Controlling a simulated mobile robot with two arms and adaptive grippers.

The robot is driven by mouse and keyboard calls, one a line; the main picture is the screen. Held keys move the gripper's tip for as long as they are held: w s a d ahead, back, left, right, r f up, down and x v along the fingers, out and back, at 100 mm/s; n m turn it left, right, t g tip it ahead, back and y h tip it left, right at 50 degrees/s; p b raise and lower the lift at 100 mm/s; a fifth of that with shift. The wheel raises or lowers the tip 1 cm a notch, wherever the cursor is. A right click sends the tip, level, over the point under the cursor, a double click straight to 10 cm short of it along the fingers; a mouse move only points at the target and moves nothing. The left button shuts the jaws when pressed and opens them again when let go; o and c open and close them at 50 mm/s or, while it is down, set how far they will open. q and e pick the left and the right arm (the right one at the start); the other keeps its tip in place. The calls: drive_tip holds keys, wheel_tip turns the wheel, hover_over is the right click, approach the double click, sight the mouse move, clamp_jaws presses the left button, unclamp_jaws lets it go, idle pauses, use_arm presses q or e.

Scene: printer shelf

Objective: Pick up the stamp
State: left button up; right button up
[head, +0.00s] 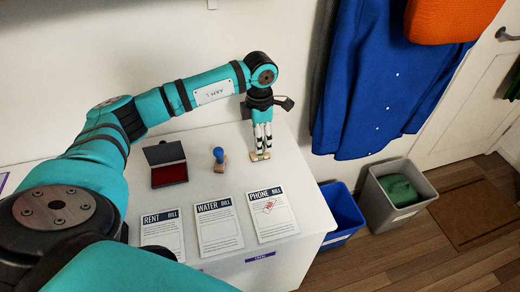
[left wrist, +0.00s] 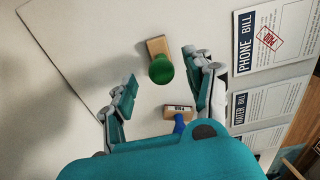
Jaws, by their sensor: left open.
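A stamp with a round green handle (left wrist: 161,70) and a wooden base stands on the white table. In the head view only its wooden base (head: 259,157) shows clearly, below my fingers. My left gripper (head: 262,146) points down over this stamp and is open. In the left wrist view the two fingers (left wrist: 158,69) are apart, one on each side of the green handle; I cannot tell whether either touches it. A second stamp with a blue handle (head: 218,154) stands left of the gripper; it also shows in the left wrist view (left wrist: 179,122). My right gripper is not seen.
An open ink pad (head: 169,173) with a red pad lies at left. The rent bill (head: 162,232), water bill (head: 218,224) and phone bill (head: 272,214) lie along the front; the phone bill bears a red mark. Blue and grey bins (head: 342,212) (head: 396,194) stand right of the table.

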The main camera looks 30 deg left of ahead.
use_arm(q)
drive_tip(key=shift+f, duration=0.5)
wheel_tip(320, 180, down, 4)
drive_tip(key=shift+f+p, duration=0.25)
drive_tip(key=shift+p, duration=0.45)
drive_tip(key=shift+f, duration=0.25)
clamp_jaws()
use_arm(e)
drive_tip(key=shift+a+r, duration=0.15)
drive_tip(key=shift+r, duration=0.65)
